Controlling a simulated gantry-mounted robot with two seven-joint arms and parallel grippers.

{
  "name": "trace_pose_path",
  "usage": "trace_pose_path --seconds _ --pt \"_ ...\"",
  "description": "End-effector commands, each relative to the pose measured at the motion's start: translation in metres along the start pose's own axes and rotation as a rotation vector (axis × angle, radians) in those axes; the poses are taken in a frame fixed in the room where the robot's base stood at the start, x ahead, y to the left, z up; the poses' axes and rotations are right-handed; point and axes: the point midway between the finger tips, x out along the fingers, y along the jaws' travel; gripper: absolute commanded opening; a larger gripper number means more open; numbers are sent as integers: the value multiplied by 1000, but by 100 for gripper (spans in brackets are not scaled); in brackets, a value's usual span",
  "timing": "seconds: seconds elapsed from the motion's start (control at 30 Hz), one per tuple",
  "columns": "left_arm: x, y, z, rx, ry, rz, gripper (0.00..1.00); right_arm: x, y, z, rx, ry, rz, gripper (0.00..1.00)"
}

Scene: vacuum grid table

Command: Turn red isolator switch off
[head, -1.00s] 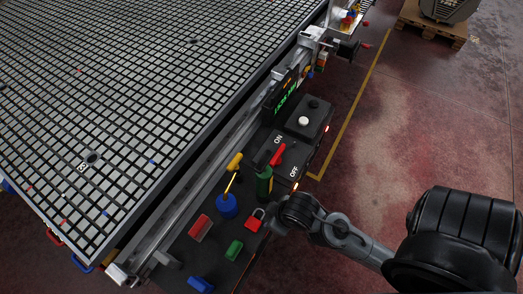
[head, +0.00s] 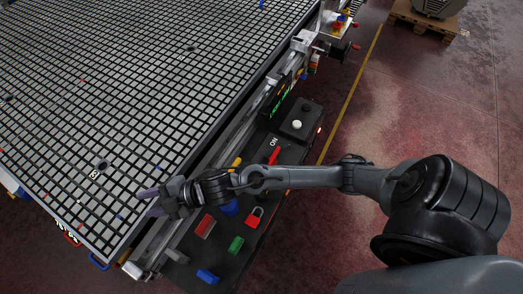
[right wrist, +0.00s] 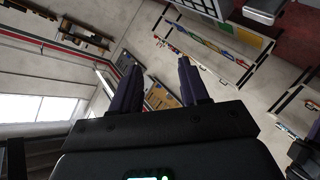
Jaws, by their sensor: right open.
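The red isolator switch handle (head: 274,155) is on the black control panel, just below the "ON" label (head: 274,141). My right forearm crosses the panel and hides the "OFF" label area, so I cannot tell the switch's exact setting. My right gripper (head: 147,203) is left of the switch and well apart from it, over the grid table's near edge. Its dark fingers are spread with nothing between them, as the right wrist view (right wrist: 154,62) also shows. That view looks out at the room, without the switch. My left gripper is not in view.
A white knob (head: 297,124) sits on a black box beyond the switch. Below the arm are a red block (head: 205,226), a red padlock (head: 255,216), a green block (head: 236,244) and a blue block (head: 207,276). The grid table (head: 130,110) fills the left.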

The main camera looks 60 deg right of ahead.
Motion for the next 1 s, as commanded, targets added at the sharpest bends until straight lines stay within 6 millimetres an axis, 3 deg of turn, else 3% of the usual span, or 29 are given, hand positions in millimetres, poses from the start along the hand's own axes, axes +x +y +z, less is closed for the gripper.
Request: trace_pose_path --seconds 0.03,0.07,0.13,0.23,0.33,0.4,0.5,0.6,0.7,0.83,1.0 --pt "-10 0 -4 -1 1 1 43 3 20 0 -116 52 -21 45" --pt "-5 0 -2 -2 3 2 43 4 17 19 -179 63 -57 45" --pt "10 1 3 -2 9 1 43 -3 2 82 -266 22 -164 45" --pt "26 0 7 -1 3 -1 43 -34 4 168 -343 -62 -319 45" --pt "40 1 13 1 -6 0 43 -88 12 248 -347 -168 -487 45" --pt "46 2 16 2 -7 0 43 -129 21 289 -318 -238 -579 45" --pt "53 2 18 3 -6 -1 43 -192 38 333 -251 -336 -678 45" --pt "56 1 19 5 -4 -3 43 -250 41 355 -145 -408 -775 45" --pt "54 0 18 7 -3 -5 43 -282 25 353 -43 -426 -872 45" --pt "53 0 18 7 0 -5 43 -304 11 351 37 -440 -943 45" --pt "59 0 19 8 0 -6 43 -306 -4 354 67 -444 -971 45"
